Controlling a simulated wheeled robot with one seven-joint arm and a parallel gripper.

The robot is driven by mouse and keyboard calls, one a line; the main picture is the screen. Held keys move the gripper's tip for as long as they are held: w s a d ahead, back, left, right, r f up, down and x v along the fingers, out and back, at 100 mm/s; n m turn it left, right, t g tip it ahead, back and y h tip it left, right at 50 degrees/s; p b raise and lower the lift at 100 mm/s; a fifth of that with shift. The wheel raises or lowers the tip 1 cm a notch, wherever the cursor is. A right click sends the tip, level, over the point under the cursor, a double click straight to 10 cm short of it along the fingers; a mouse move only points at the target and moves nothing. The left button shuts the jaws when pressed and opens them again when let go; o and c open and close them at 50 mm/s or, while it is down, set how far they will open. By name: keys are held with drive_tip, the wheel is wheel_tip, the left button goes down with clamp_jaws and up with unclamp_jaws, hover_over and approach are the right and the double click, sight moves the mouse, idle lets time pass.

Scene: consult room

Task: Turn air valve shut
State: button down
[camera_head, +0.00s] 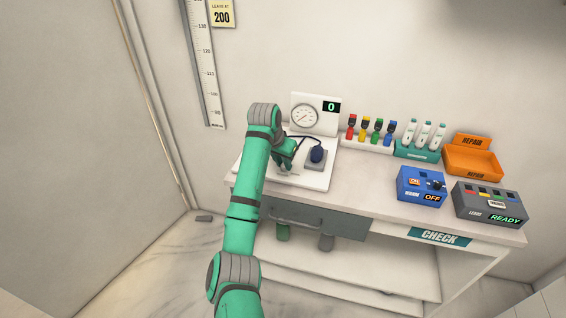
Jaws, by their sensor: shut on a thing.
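My gripper (284,165) is low over the white board (318,182) at the left of the desk, shut on the air valve. The valve itself is hidden behind my fingers and arm, so its angle cannot be told. A dark blue squeeze bulb (317,155) rests on a grey pad just right of my gripper, with a dark hose curving beside it. A white panel behind holds a round dial gauge (304,116) and a display (331,106) that reads 0.

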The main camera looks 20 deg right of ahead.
drive_tip(key=n+y, duration=0.1)
drive_tip(key=n, duration=0.1)
drive_tip(key=n+t, duration=0.1)
drive_tip(key=n, duration=0.2)
drive_tip(key=shift+s+d+f+n+y, duration=0.1)
drive_tip(key=shift+s+f+n+y, duration=0.1)
drive_tip(key=shift+n+y, duration=0.15)
drive_tip(key=n, duration=0.2)
drive_tip(key=n+y, duration=0.1)
drive_tip(key=n, duration=0.1)
drive_tip(key=n+y, duration=0.1)
drive_tip(key=n, duration=0.1)
drive_tip(key=shift+d+y, duration=0.25)
drive_tip(key=c, duration=1.6)
unclamp_jaws()
drive_tip(key=shift+r, duration=0.1)
